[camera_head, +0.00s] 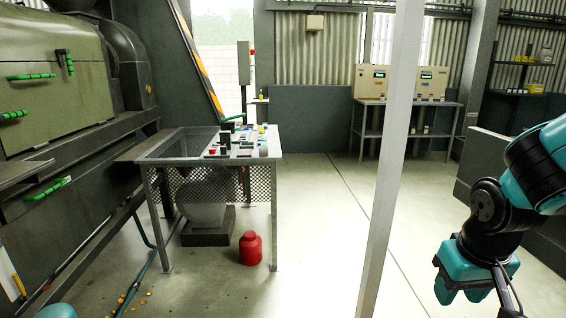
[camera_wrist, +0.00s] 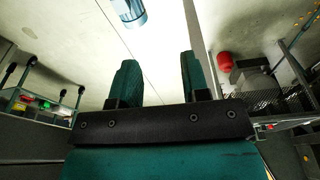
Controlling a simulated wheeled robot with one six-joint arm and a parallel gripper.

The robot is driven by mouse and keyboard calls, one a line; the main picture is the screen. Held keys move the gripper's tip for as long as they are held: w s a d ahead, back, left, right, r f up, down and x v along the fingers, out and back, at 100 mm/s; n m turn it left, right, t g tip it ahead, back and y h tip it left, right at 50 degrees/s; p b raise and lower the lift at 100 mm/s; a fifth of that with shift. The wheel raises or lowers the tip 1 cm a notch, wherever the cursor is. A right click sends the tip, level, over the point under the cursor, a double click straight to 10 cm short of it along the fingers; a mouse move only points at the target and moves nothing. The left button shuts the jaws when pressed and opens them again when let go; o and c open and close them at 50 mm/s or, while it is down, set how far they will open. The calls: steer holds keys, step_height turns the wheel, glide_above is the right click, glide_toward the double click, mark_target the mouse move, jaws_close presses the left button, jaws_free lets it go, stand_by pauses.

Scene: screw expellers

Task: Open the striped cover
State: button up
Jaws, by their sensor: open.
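A long slanted piece with orange-and-dark stripes (camera_head: 196,58) rises behind the table in the head view. I cannot tell whether it is the striped cover or how it is hinged. A narrow yellow-edged strip (camera_head: 12,272) shows at the lower left, on the green machine's side; its markings are too small to read. My gripper (camera_head: 474,290) hangs at the lower right, far from both. In the wrist view my gripper (camera_wrist: 158,82) has its two fingers apart with nothing between them.
A green machine (camera_head: 60,75) with green handles fills the left. A cluttered table (camera_head: 182,152) stands beside it, with a red canister (camera_head: 250,248) on the floor. A white post (camera_head: 388,160) stands between my arm and the table. Middle floor is clear.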

steer(key=s+a+r+n+g+y, duration=0.1)
steer(key=s+a+r+n+y, duration=0.1)
steer(key=s+a+r+n, duration=0.4)
steer(key=s+a+r+n+g+y, duration=0.15)
steer(key=s+a, duration=0.25)
steer(key=a, duration=0.5)
step_height(320, 180, up, 15)
steer(key=s+y+p, duration=0.1)
steer(key=p, duration=1.3)
steer(key=shift+s+a, duration=0.25)
steer(key=shift+a, duration=0.05)
steer(key=shift+f+t, duration=0.15)
steer(key=shift+t, duration=0.1)
steer(key=shift+d, duration=0.1)
